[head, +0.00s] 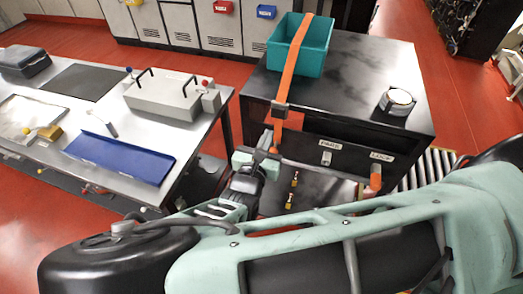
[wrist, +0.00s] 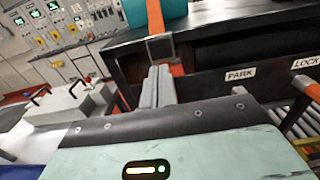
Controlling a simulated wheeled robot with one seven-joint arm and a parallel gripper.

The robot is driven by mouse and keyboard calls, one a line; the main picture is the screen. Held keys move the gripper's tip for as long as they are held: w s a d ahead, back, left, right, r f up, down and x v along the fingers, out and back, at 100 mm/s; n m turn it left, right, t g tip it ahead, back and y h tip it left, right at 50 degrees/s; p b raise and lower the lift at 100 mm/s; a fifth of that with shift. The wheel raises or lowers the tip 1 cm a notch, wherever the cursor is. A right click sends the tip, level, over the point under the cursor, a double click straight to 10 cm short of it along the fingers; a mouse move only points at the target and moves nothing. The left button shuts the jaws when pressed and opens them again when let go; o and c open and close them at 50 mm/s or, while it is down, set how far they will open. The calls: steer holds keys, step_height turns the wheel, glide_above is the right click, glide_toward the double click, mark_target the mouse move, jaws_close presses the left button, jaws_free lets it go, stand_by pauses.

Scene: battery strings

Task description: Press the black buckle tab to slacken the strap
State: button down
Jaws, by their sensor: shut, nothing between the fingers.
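An orange strap (head: 294,60) runs over a teal bin (head: 313,58) and down the front edge of a dark cart. A dark buckle (head: 281,109) sits on the strap at that edge. In the wrist view the buckle (wrist: 160,47) lies just beyond my fingertips, with the strap (wrist: 154,16) rising above it. My gripper (head: 266,141) is shut and empty, just below and in front of the buckle. In the wrist view its grey fingers (wrist: 158,72) are together and point at the buckle. I cannot tell whether they touch it. The tab is not distinct from the buckle.
The cart top (head: 360,75) holds a round container (head: 397,102) at right. PARK and LOCK labels mark the cart's front, with an orange handle (head: 376,177) under LOCK. A metal workbench (head: 60,80) with a blue tray (head: 120,156) and a grey case stands left.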

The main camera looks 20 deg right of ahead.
mark_target(277, 115)
steer(key=x, duration=0.6)
steer(key=shift+w+d+b, duration=0.2)
steer(key=shift+d+b, duration=0.05)
steer(key=shift+b, duration=0.15)
